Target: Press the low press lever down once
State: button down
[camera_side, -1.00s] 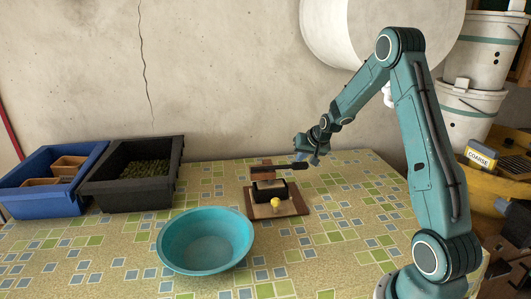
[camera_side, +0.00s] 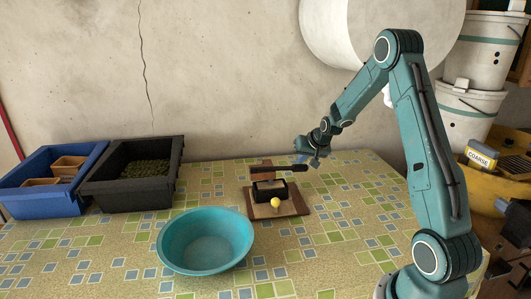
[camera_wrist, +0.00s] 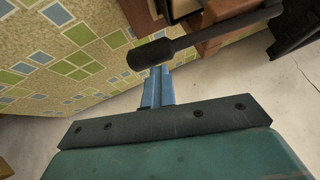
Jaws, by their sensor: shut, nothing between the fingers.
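The press (camera_side: 270,190) is a small dark block on a brown wooden base on the table. Its dark lever (camera_side: 290,168) sticks out to the right, close to level. My gripper (camera_side: 303,160) is shut and empty at the lever's free end. In the wrist view my blue fingers (camera_wrist: 158,82) point at the thick end of the dark lever (camera_wrist: 150,53), very close to it. I cannot tell whether they touch it. A yellow knob (camera_side: 276,203) sits at the front of the press.
A teal bowl (camera_side: 240,255) stands in front and to the left of the press. A blue crate (camera_side: 40,203) and a black crate (camera_side: 125,198) stand at the far left. The table right of the press is clear.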

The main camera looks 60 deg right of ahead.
jog(key=shift+s+d+f, duration=0.1)
jog(key=shift+s+f, duration=0.1)
jog(key=shift+f, duration=0.4)
dwell(0.8)
jog(key=shift+r, duration=0.15)
dwell(0.4)
notch_tip(320, 180, up, 8)
jog(key=w+a, duration=0.1)
jog(key=shift+w+a, duration=0.3)
jog(key=shift+w, duration=0.1)
dwell(1.1)
dwell(0.4)
jog(key=r, duration=0.3)
jog(key=w+a+r, duration=0.1)
jog(key=shift+r, duration=0.3)
dwell(0.8)
